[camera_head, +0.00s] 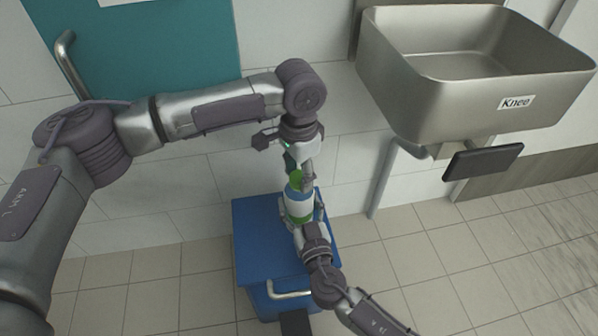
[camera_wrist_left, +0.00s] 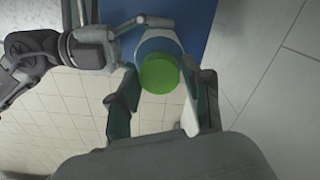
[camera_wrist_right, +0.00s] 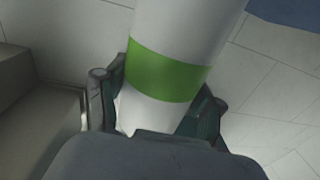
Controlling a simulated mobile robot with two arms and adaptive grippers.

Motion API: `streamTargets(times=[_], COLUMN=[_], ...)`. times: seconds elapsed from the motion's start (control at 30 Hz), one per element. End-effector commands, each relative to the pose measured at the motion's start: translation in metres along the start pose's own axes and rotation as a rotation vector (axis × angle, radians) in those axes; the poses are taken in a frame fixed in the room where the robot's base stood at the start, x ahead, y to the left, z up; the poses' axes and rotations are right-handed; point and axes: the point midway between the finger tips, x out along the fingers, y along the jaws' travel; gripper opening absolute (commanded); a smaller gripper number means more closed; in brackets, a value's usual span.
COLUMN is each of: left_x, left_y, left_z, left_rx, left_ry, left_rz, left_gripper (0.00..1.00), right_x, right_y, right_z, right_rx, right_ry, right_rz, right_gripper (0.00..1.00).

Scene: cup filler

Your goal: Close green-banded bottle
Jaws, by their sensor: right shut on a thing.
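The green-banded bottle (camera_head: 299,204) is white with a green band and stands upright over the blue cabinet. My right gripper (camera_head: 303,222) is shut on it; in the right wrist view the fingers clasp the white body (camera_wrist_right: 184,30) around its green band (camera_wrist_right: 168,76). My left gripper (camera_head: 299,168) points down just above the bottle, with its fingertips (camera_wrist_left: 161,76) at either side of a round green lid (camera_wrist_left: 158,74). The lid sits tilted over the bottle's mouth and covers part of its white rim (camera_wrist_left: 160,42). Whether lid and rim touch is hidden.
The blue cabinet (camera_head: 262,240) with a metal handle stands against the tiled wall. A steel sink (camera_head: 450,100) labelled "Knee" with a dark knee plate (camera_head: 483,160) is at the right. A teal door (camera_head: 150,50) is at upper left. The floor is clear at the right.

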Motion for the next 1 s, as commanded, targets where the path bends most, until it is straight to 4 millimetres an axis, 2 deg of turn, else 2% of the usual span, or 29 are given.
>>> streamTargets(times=[0.03, 0.1, 0.47, 0.57, 1.0], left_x=[0.0, 0.0, -0.004, -0.015, -0.102], left_y=[0.0, 0.0, 0.0, 0.0, 0.0], left_z=[0.0, 0.0, 0.0, -0.001, -0.001], left_rx=[-0.001, -0.001, 0.0, 0.0, -0.001], left_ry=[0.0, 0.0, 0.001, 0.001, 0.002], left_rz=[0.0, 0.0, 0.0, 0.0, 0.0], left_gripper=[0.63, 0.72, 0.72, 0.72, 0.72], right_x=[0.0, 0.0, 0.0, 0.0, 0.0], right_y=[0.0, 0.0, 0.0, 0.0, 0.0], right_z=[0.0, 0.0, 0.0, 0.0, 0.0], right_rx=[0.0, 0.0, 0.0, 0.0, 0.0], right_ry=[0.0, 0.0, 0.0, 0.0, 0.0], right_rz=[0.0, 0.0, 0.0, 0.0, 0.0], right_gripper=[0.0, 0.0, 0.0, 0.0, 0.0])
